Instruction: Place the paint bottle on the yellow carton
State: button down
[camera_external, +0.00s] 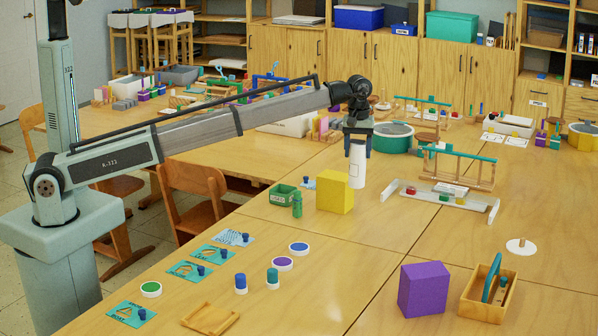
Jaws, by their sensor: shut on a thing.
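The yellow carton (333,194) stands on the table near the middle of the view. My gripper (358,143) points down and is shut on the upper end of a white cylinder, which looks like the paint bottle (357,170). The bottle hangs upright, just right of the carton's upper right edge in the picture. Its lower end shows a little below the level of the carton's top. I cannot tell from this one view whether the bottle is behind the carton, beside it or touching it. The fingertips are small and dark here.
A green box (282,195) and a small green bottle (297,206) stand left of the carton. A purple box (424,289) and a wooden caddy (487,302) are in front. The table between is clear.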

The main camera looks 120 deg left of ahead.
jog(key=s+a+r, duration=0.6)
jog(key=s+r, duration=0.4)
notch_tip(320, 180, down, 10)
jog(key=m, duration=0.1)
jog(key=shift+d+m, duration=0.2)
jog(key=shift+m, duration=0.2)
jog(key=shift+f, duration=0.1)
jog(key=shift+c, duration=1.3)
grip_release()
jog(key=shift+s, duration=0.1)
notch_tip(320, 180, up, 12)
jog(key=shift+s, duration=0.15)
